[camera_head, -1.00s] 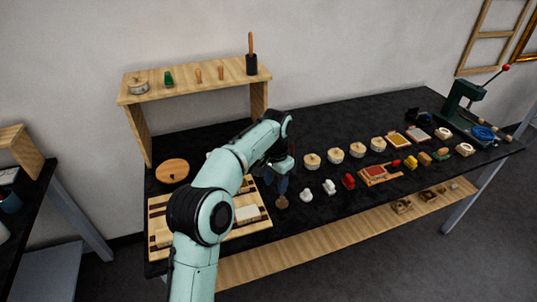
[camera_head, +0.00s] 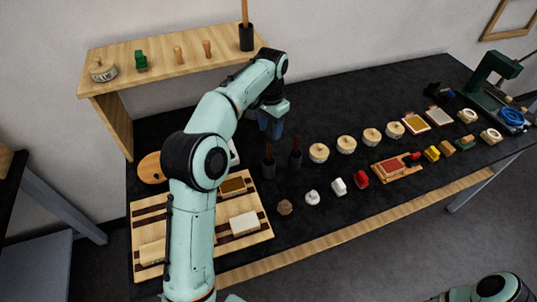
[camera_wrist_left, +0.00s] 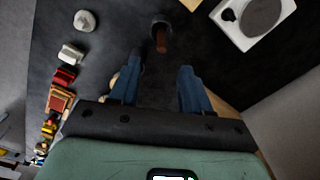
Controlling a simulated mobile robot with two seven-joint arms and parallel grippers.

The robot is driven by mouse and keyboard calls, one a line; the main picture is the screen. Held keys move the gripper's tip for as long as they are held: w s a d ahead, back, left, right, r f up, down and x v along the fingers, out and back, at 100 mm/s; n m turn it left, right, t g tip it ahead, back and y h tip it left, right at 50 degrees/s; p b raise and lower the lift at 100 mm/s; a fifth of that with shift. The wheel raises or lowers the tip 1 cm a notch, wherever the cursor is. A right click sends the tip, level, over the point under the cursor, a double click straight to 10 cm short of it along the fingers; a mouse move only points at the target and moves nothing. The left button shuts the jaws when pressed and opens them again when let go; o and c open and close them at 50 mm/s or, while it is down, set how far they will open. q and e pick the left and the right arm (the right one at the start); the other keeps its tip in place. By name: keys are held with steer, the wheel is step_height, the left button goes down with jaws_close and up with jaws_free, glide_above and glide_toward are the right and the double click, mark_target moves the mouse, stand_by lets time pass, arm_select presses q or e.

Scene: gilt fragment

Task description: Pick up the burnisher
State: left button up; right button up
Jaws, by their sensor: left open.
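Two dark upright holders with tools in them, a left one (camera_head: 268,168) and a right one (camera_head: 295,159), stand on the black table. I cannot tell for sure which tool is the burnisher. My left gripper (camera_head: 271,124), with blue fingers, is above the table just behind these holders in the head view. In the left wrist view the gripper (camera_wrist_left: 160,88) is open with nothing between its fingers. A reddish-brown handle (camera_wrist_left: 161,41) rises from a dark round holder (camera_wrist_left: 160,23) beyond the fingertips, apart from them. My right gripper is out of view.
A wooden shelf (camera_head: 165,62) at the back left carries a dark cup with a stick (camera_head: 246,36) and small handles. A slatted wooden board (camera_head: 150,225) lies at front left. Round pale tins (camera_head: 346,144) and stamps (camera_head: 361,179) fill the middle; a green press (camera_head: 490,82) stands right.

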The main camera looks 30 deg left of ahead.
arm_select(q)
glide_above(269, 152)
steer(key=f, duration=0.3)
steer(key=f+b, duration=0.1)
steer(key=f, duration=0.1)
steer(key=shift+w+f, duration=0.2)
steer(key=shift+w, duration=0.1)
steer(key=shift+s+f, duration=0.1)
steer(key=shift+f, duration=0.4)
steer(key=f, duration=0.4)
steer(key=shift+a+f+b, duration=0.2)
steer(key=shift+b, duration=0.15)
steer(key=shift+f, duration=0.4)
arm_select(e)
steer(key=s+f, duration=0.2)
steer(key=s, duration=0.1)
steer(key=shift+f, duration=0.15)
arm_select(q)
steer(key=shift+w, duration=0.2)
steer(key=c, duration=0.4)
jaws_close()
